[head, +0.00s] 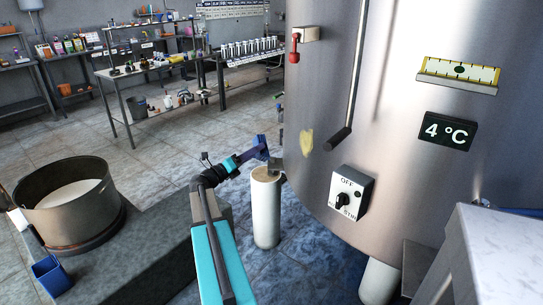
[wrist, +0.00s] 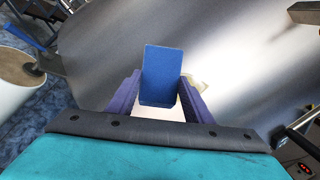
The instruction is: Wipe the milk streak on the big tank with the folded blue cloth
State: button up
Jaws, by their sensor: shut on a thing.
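The big steel tank (head: 390,90) fills the right half of the head view and the background of the wrist view (wrist: 235,50). The milk streak (head: 306,142) is a pale yellowish patch low on the tank's left side. In the wrist view, part of the streak (wrist: 198,82) shows beside the right finger; the rest is hidden. My gripper (wrist: 160,85) is shut on the folded blue cloth (wrist: 163,70), which sticks out past the purple fingers. In the head view, the cloth (head: 262,143) is left of the streak, with a visible gap in the picture. I cannot tell its exact distance from the tank.
A switch box (head: 351,193) and a slanted dark-ended handle (head: 340,138) are on the tank near the streak. A white post (head: 265,215) stands below my gripper. A large pot (head: 70,205) is at left; a pale counter (head: 500,240) is at right.

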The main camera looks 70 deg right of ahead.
jog(key=s+d+b, duration=0.1)
jog(key=s+d, duration=0.3)
jog(key=s, duration=0.1)
jog(key=shift+s+f+g+h, duration=0.2)
jog(key=shift+f+g+h, duration=0.1)
jog(key=shift+g+h, duration=0.1)
jog(key=shift+d, duration=0.1)
jog(key=shift+s+d, duration=0.1)
jog(key=s+d+b, duration=0.1)
jog(key=s+d, duration=0.3)
jog(key=shift+d, duration=0.1)
dwell(0.3)
jog(key=shift+s+d, duration=1.05)
jog(key=shift+d, duration=0.15)
dwell(2.0)
jog(key=shift+s+a+p, duration=0.45)
jog(key=shift+s+a, duration=0.8)
jog(key=shift+s, duration=0.1)
